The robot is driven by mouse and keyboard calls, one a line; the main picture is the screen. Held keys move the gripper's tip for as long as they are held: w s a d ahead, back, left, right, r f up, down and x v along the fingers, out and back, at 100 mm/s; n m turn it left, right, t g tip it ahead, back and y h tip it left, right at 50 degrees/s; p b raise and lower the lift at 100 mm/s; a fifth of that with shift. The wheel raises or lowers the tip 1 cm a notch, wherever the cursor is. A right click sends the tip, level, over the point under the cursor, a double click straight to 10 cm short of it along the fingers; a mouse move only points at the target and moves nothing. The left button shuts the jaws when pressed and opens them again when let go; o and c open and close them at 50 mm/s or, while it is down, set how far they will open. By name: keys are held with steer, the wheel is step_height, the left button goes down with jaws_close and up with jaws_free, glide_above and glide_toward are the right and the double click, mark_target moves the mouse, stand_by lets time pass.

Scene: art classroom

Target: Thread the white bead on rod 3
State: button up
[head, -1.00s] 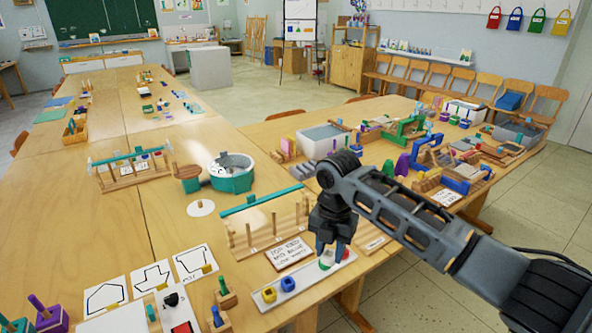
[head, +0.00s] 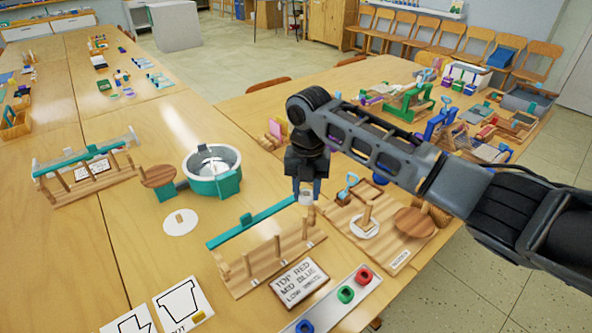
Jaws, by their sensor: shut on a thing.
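My gripper (head: 306,187) points down and is shut on the white bead (head: 306,198), which hangs between its fingertips. The wooden rod stand (head: 262,278) is below and to the left, with several upright bare rods in a row and small tags along its front edge. The tag numbers are too small to read. The bead is above and slightly beyond the stand's right-end rod (head: 306,229), apart from it as seen here. A teal bar (head: 250,223) runs behind the rods. A card (head: 300,284) before the stand reads top red, mid blue, low white.
A grey tray (head: 326,306) at the front holds a red bead (head: 364,275), a green bead (head: 345,294) and a blue bead (head: 305,326). Right of the stand is a wooden board (head: 392,258) with a peg and a round disc. A teal-and-steel pot (head: 212,170) stands behind left.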

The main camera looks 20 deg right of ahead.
steer(key=shift+w+f, duration=0.1)
steer(key=shift+w, duration=0.25)
steer(key=b, duration=0.3)
glide_above(305, 216)
steer(key=shift+f, duration=2.25)
steer(key=shift+r, duration=0.1)
steer(key=shift+f+b, duration=0.65)
steer(key=shift+f, duration=1.05)
stand_by(1.1)
stand_by(0.3)
steer(key=o, duration=1.1)
steer(key=shift+r+b, duration=0.45)
steer(key=shift+r, duration=3.45)
